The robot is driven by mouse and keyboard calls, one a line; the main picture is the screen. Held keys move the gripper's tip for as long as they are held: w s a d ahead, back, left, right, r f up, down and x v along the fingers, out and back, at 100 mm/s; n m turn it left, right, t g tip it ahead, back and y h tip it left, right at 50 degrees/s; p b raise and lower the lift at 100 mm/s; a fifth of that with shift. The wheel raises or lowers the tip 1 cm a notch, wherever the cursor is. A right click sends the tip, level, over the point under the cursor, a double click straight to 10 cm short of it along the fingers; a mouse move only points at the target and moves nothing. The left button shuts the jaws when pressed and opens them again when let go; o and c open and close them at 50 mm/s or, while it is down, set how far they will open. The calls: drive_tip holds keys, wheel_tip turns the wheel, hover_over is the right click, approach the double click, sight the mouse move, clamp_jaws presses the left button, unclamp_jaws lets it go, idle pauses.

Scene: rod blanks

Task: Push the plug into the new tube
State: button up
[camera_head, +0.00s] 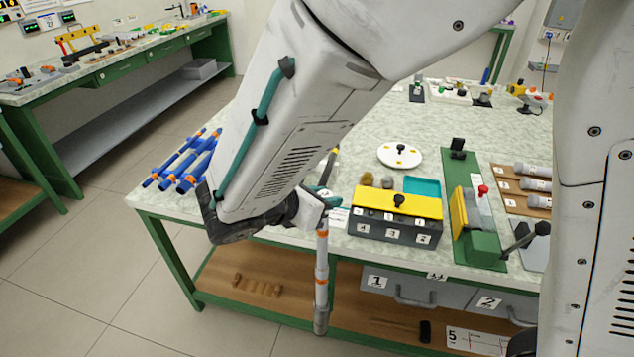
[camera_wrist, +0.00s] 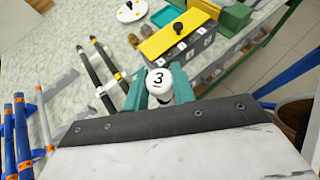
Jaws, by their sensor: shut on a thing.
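My gripper (camera_head: 323,208) is shut on a pale grey tube (camera_head: 321,268) with orange bands. The tube hangs nearly upright in front of the table's front edge, with a darker lower end. In the wrist view my gripper's teal fingers (camera_wrist: 161,88) close around a round white end (camera_wrist: 159,78) marked 3. I cannot tell whether this end is a separate plug or part of the tube. Blue tubes (camera_head: 183,162) with orange bands lie at the table's left end; they also show in the wrist view (camera_wrist: 22,135). I cannot tell which tube is the new one.
A black box with a yellow top (camera_head: 397,203) stands near the table's front edge. A green fixture (camera_head: 480,215) with a lever is to its right, then grey cylinders on a wooden rack (camera_head: 512,190). A white disc (camera_head: 400,156) lies behind. Dark rods (camera_wrist: 98,68) lie beside my gripper.

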drive_tip(key=shift+w+f, duration=0.1)
drive_tip(key=shift+w, duration=0.15)
wheel_tip(320, 180, down, 3)
drive_tip(key=shift+f, duration=0.2)
drive_tip(key=o, duration=0.9)
